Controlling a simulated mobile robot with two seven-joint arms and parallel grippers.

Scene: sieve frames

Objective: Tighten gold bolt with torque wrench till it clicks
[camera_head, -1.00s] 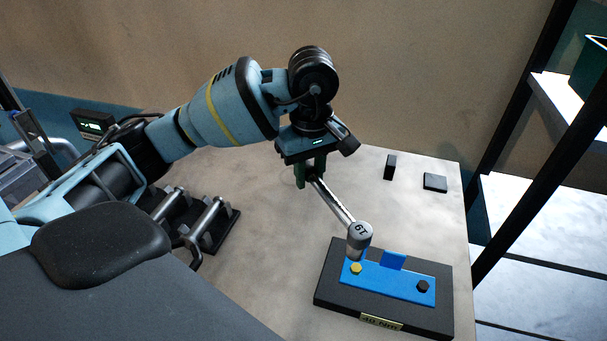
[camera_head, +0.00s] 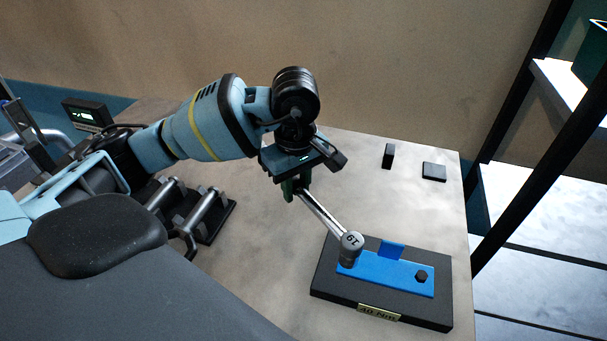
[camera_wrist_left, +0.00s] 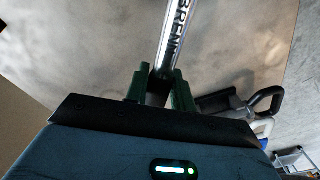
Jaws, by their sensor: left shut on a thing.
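My left gripper (camera_head: 295,190) is shut on the handle of the torque wrench (camera_head: 322,213), a silver bar with a round head marked 19. In the left wrist view the green fingers (camera_wrist_left: 160,88) close around the bar (camera_wrist_left: 174,45). The wrench head is at the left end of the blue plate (camera_head: 390,274), over the spot of the gold bolt, which is now hidden beneath it. I cannot tell whether the socket is fully seated. A black bolt (camera_head: 421,277) shows at the plate's right end. My right gripper is not in view.
The plate is on a black base (camera_head: 400,313) labelled 40 Nm. Other silver-handled tools (camera_head: 198,212) lie in a black rack at left. Two small black blocks (camera_head: 389,156) (camera_head: 433,171) stand at the back right. A shelf (camera_head: 530,220) with black posts is beyond the table's right edge.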

